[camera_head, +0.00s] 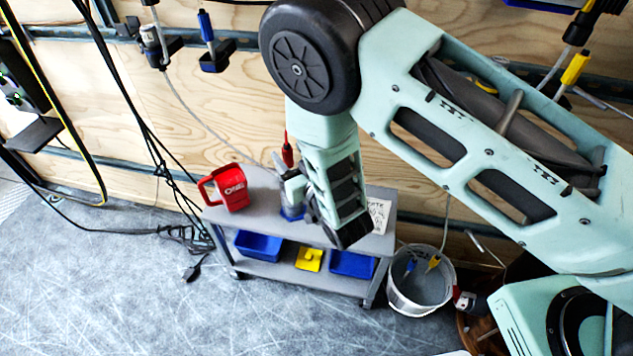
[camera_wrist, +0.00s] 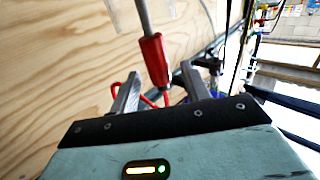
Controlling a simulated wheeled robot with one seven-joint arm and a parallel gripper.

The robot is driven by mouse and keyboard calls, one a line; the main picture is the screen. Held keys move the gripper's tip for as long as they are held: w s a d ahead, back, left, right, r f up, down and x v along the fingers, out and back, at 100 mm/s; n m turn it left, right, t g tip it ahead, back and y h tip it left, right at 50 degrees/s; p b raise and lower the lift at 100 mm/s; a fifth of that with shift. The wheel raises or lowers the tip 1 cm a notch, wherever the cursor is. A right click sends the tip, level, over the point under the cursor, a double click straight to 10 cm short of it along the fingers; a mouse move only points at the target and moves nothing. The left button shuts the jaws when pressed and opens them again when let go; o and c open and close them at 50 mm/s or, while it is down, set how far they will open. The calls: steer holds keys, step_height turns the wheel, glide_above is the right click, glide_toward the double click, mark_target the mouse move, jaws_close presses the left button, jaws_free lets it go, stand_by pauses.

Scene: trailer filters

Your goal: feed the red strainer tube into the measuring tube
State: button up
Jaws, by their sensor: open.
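The red strainer tube (camera_head: 288,152) stands upright just above my gripper (camera_head: 288,186) in the head view. In the wrist view, the red part (camera_wrist: 154,60) with a grey rod lies between and just beyond the fingertips of my gripper (camera_wrist: 158,88). The fingers are apart, and I see no grip on it. A blue base (camera_head: 291,213) on the cart top, beside my gripper, seems to belong to the measuring tube. The tube itself is mostly hidden by my gripper, so I cannot tell whether the strainer is inside it.
A red mug (camera_head: 232,188) stands on the grey cart (camera_head: 262,180), left of my gripper. Blue bins (camera_head: 258,246) and a yellow piece (camera_head: 309,259) sit on the lower shelf. A white bucket (camera_head: 420,300) stands right of the cart.

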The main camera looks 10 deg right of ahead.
steer(key=b+v, duration=0.1)
steer(key=v, duration=1.4)
steer(key=shift+s+b, duration=0.25)
steer(key=shift+b, duration=0.1)
steer(key=shift+w+d, duration=0.1)
